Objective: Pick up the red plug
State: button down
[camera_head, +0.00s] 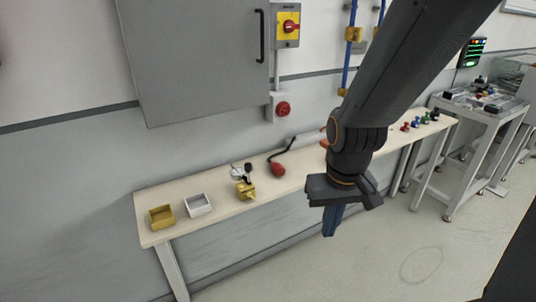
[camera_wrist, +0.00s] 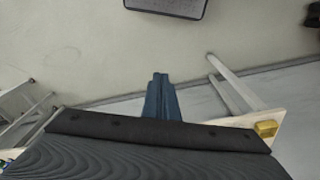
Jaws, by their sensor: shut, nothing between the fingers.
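A red bulb-shaped thing with a black cord, which looks like the red plug (camera_head: 277,169), lies on the long narrow table (camera_head: 225,208) against the wall. It does not show in the wrist view. My gripper (camera_head: 332,222) points down in front of the table, to the right of the red plug and apart from it. Its blue fingers (camera_wrist: 160,95) are together and hold nothing.
A yellow bin (camera_head: 161,216), a white bin (camera_head: 198,204) and a yellow fixture (camera_head: 245,190) stand left of the plug. Small coloured pieces (camera_head: 416,122) stand at the table's right. A white cart (camera_head: 486,112) is farther right. Front floor is clear.

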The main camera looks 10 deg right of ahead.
aim_at(276, 168)
jog(key=z, duration=0.65)
jog(key=i, duration=1.4)
jog(key=u, duration=0.35)
